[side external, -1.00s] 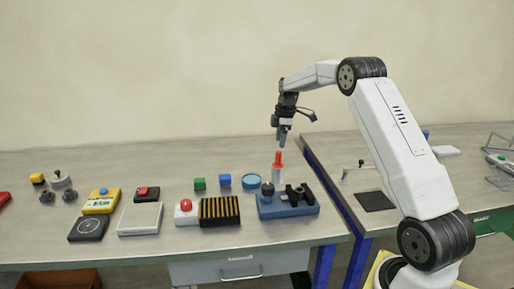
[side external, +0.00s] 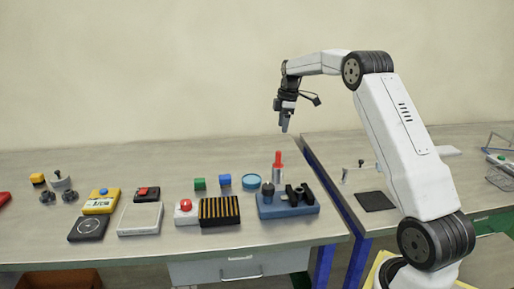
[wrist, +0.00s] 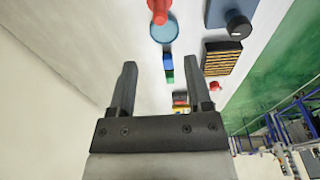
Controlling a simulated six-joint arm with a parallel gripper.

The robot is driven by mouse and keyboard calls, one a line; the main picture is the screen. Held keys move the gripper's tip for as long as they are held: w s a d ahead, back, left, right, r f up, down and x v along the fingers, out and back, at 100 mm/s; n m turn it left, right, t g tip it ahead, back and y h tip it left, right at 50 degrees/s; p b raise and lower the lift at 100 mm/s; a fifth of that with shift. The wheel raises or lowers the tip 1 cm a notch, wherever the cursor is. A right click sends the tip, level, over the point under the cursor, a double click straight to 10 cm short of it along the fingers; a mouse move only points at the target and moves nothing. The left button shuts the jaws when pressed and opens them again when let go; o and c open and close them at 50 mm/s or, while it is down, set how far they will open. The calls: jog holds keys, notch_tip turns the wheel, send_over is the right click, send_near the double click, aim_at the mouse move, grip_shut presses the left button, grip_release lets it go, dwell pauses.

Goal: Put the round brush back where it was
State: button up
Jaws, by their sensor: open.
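A red-handled piece with a pale lower part (side external: 278,165), which I take to be the round brush, stands upright at the right end of the bench, just behind the blue fixture (side external: 289,206). Its red top also shows at the upper edge of the wrist view (wrist: 158,9). The fixture partly hides its foot, so I cannot tell what it stands in. My gripper (side external: 285,129) hangs above the brush, clear of it. In the wrist view the two fingers (wrist: 161,78) are apart with nothing between them.
A striped black-yellow block (side external: 219,211) and a red button box (side external: 186,211) sit in front. The bench behind is clear.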

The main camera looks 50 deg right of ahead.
jog(key=s+a+f+m+h, duration=0.1)
jog(key=s+a+f+m, duration=0.1)
jog(key=a, duration=0.8)
jog(key=s+a+f+m, duration=0.2)
jog(key=s+a+m, duration=0.1)
jog(key=a, duration=0.6)
jog(key=s+a+f+m+t, duration=0.1)
jog(key=s+a+f+m, duration=0.3)
jog(key=s+a, duration=0.9)
notch_tip(320, 180, down, 2)
jog(key=shift+s+t, duration=0.3)
jog(key=shift+s, duration=0.75)
